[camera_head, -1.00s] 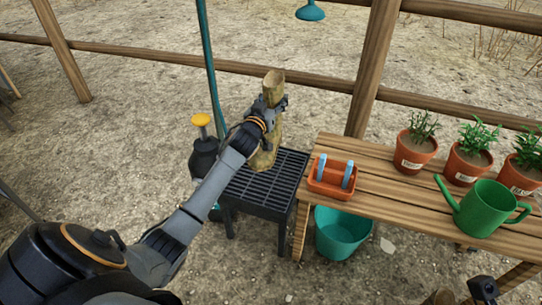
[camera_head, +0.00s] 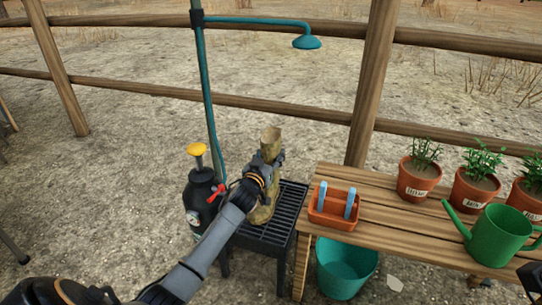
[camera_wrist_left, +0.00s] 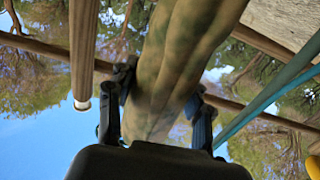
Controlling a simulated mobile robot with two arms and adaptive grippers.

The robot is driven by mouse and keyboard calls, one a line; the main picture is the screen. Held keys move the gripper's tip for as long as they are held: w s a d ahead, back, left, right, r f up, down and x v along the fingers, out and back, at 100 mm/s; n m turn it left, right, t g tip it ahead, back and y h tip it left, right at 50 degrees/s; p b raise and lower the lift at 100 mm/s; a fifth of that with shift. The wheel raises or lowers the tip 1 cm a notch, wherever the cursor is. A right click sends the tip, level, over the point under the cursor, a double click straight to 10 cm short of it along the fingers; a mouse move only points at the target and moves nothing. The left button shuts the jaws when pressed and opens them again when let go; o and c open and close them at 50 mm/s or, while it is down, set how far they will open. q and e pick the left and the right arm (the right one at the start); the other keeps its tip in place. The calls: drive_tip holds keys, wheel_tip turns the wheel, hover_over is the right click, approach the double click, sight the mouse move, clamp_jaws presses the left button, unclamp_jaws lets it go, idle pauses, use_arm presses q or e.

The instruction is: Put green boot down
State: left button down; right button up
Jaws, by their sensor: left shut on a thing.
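The olive-green boot (camera_head: 271,138) is upright over the black slatted stand (camera_head: 288,206) in the head view. My left gripper (camera_head: 266,166) is shut around the boot's shaft. The boot's lower end is at the stand's top, partly behind my wrist; I cannot tell whether it bears on the slats. In the left wrist view the mottled boot (camera_wrist_left: 178,65) runs between the two dark fingers, one on each side. A dark part of my right gripper (camera_head: 531,279) shows at the lower right edge, cut off by the frame.
A black sprayer (camera_head: 200,196) with a yellow handle stands left of the stand, close to my left arm. A teal shower pipe (camera_head: 207,100) rises behind. The wooden bench (camera_head: 375,225) at right holds an orange caddy (camera_head: 330,215), potted plants and a green watering can (camera_head: 497,237). A teal bucket (camera_head: 343,268) stands below.

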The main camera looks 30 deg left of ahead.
use_arm(q)
drive_tip(key=c, duration=0.6)
unclamp_jaws()
drive_tip(key=shift+o, duration=0.2)
